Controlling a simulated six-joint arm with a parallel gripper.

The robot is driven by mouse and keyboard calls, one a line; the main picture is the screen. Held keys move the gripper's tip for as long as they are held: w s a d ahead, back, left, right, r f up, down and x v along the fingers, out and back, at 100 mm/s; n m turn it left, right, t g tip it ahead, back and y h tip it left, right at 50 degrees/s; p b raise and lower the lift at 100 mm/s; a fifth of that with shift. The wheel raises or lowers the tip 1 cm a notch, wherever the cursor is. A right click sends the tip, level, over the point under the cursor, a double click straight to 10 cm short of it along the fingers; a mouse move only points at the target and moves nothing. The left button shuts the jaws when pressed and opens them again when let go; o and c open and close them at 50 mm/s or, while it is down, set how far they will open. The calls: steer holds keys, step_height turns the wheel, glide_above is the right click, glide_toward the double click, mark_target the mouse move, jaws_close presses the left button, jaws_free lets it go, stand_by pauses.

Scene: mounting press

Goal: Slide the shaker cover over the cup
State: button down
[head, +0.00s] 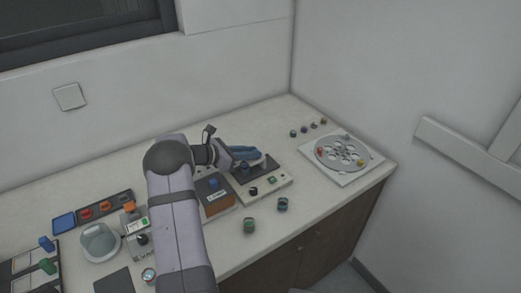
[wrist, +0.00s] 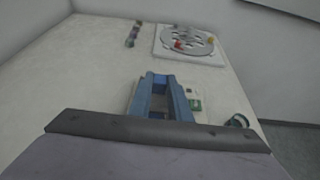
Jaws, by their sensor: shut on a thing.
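My gripper (head: 250,153) has blue fingers, which also show in the wrist view (wrist: 160,98). It is over the back of a pale device with a dark top (head: 262,183), a black knob and a green patch. The fingers are shut on a small greyish part that I take to be the shaker cover. They hide most of it, so its shape and whether it touches anything below are unclear. I cannot make out a cup under the gripper. The device's corner with the green patch (wrist: 195,104) shows beside the fingers in the wrist view.
A white board with a round grey plate (head: 342,153) lies at the right, with several small coloured pieces (head: 308,130) behind it. Two small dark green jars (head: 249,226) (head: 283,204) stand near the front edge. A brown-and-black box (head: 214,196) is left of the device. A pale bowl (head: 100,243) stands further left.

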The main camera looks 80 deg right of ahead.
steer(key=shift+w+a, duration=1.15)
steer(key=shift+w, duration=0.05)
steer(key=shift+f, duration=0.1)
steer(key=c, duration=1.6)
jaws_free()
steer(key=shift+w, duration=0.1)
steer(key=shift+c, duration=0.2)
steer(key=shift+a, duration=0.15)
steer(key=b+v, duration=0.2)
steer(key=v, duration=0.5)
